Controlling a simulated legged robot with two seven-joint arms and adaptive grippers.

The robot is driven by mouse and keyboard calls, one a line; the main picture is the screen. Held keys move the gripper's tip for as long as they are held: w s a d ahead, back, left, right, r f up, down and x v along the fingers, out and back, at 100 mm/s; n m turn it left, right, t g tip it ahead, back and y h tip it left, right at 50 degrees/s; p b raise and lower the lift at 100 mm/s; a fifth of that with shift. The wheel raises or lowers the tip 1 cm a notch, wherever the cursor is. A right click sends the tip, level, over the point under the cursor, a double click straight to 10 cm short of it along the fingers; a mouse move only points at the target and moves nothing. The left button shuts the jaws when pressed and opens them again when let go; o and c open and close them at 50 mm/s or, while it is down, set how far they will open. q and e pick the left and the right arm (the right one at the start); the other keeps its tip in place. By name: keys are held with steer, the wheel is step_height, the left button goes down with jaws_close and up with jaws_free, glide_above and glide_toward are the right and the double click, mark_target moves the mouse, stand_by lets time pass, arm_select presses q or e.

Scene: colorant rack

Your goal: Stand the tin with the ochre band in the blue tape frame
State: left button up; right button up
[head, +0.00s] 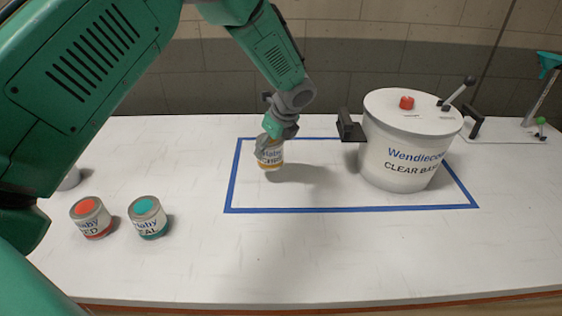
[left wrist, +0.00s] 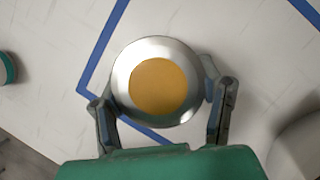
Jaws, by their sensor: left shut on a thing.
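The tin with the ochre band (head: 269,158) is inside the outline of the blue tape frame (head: 350,210), near its back left part. In the left wrist view its round metal lid with an ochre disc (left wrist: 158,87) faces the camera. My left gripper (head: 278,132) is shut on this tin from above, with one finger on each side, as the left wrist view (left wrist: 162,115) shows. The tin looks upright; I cannot tell whether its base touches the table. Blue tape (left wrist: 100,50) shows beside and under the tin in the left wrist view. My right gripper is not in view.
A large white bucket (head: 400,140) with a red cap stands in the right part of the frame. A red-topped tin (head: 91,217) and a teal-topped tin (head: 148,217) stand at the left. The front of the table (head: 330,260) is clear.

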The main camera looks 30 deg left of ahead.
mark_target(276, 162)
arm_select(q)
steer(key=shift+d+f, duration=0.1)
steer(key=shift+f, duration=0.55)
steer(key=shift+d+f, duration=0.65)
steer(key=shift+f, duration=0.3)
steer(key=shift+d+f, duration=0.15)
steer(key=shift+f, duration=0.7)
steer(key=shift+a+f, duration=0.15)
steer(key=shift+a, duration=0.2)
steer(key=o, duration=0.9)
steer(key=shift+a+f, duration=0.1)
steer(key=shift+a, duration=0.1)
steer(key=shift+c, duration=0.2)
steer(key=o, duration=0.4)
steer(key=shift+a, duration=0.2)
steer(key=shift+d+r, duration=0.35)
steer(key=shift+d, duration=0.25)
steer(key=v, duration=1)
steer(key=shift+s+r, duration=0.1)
steer(key=shift+r, duration=0.35)
steer(key=shift+d+r, duration=0.2)
steer(key=shift+d, duration=0.15)
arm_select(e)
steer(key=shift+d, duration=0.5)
arm_select(q)
steer(key=shift+a, duration=0.1)
